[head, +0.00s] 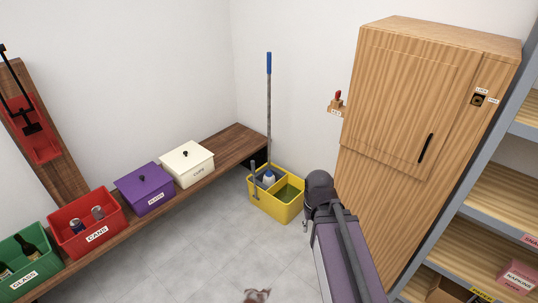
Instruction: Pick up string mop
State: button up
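A long grey pole with a blue grip at its top, likely the string mop (268,115), stands nearly upright in a yellow bucket (275,208) in the head view. The bucket is on the floor in the corner, by the end of the wooden bench. The lower end of the pole is in the bucket, and I cannot make out the mop's strings. My arm rises from the bottom of the view, just right of the bucket.
A white item (269,178) is also in the bucket. The wooden bench (232,143) carries several labelled bins along the left wall. A tall wooden cabinet (400,110) and shelving (500,195) stand on the right. The grey floor (190,240) is mostly clear; a small reddish-brown thing (257,295) lies at the bottom.

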aim_at(269, 179)
jog(key=k, duration=0.65)
jog(key=u, duration=0.45)
jog(key=i, duration=0.7)
jog(key=u, duration=0.35)
jog(key=i, duration=1.45)
jog(key=z, duration=0.8)
jog(key=i, duration=0.4)
jog(key=z, duration=0.3)
